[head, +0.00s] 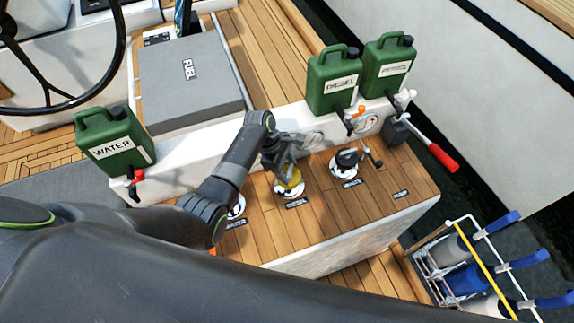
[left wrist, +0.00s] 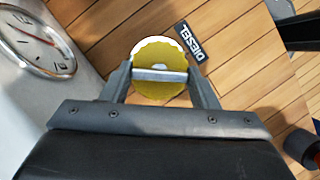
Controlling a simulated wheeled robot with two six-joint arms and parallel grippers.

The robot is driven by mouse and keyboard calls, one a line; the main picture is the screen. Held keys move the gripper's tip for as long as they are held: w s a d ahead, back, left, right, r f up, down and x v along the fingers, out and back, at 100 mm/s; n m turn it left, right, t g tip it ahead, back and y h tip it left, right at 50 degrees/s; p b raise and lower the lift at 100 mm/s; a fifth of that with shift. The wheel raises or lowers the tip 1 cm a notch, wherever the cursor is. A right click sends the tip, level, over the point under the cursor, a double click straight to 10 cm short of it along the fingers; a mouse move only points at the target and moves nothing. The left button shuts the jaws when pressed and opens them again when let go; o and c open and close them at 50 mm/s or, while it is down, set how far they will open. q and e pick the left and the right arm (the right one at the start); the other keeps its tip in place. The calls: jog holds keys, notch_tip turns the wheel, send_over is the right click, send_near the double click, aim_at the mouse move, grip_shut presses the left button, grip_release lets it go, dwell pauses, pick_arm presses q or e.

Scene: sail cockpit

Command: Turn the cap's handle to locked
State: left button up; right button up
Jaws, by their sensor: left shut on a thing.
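The yellow round cap (head: 291,187) sits on the wooden deck beside the DIESEL label (head: 297,204). In the left wrist view the cap (left wrist: 160,88) has a scalloped edge, with a straight metal handle (left wrist: 160,75) across its middle. My left gripper (head: 283,172) comes down over the cap from above. In the left wrist view its fingers (left wrist: 160,76) are shut on the two ends of the handle. A white plate shows at the cap's edge. Lock marks on it are too small to read. My right gripper is not in view.
A red-handled lever (head: 441,157) sticks out at right.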

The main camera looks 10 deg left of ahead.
pick_arm(q)
jog(key=m+g, duration=0.1)
jog(key=m, duration=0.2)
jog(key=shift+w, duration=0.1)
jog(key=m+g, duration=0.1)
jog(key=m, duration=0.1)
jog(key=shift+w+d+m+y, duration=0.1)
jog(key=shift+m+y, duration=0.2)
jog(key=shift+y, duration=0.1)
jog(key=m+g+y, duration=0.1)
jog(key=m, duration=0.3)
jog(key=shift+m, duration=0.3)
jog(key=m+y, duration=0.1)
jog(key=m, duration=0.1)
jog(key=m+g+b, duration=0.1)
jog(key=m, duration=0.1)
jog(key=shift+d+y, duration=0.15)
jog(key=shift+y, duration=0.25)
jog(key=shift+m, duration=0.3)
jog(key=o, duration=1)
jog(key=shift+w, duration=0.1)
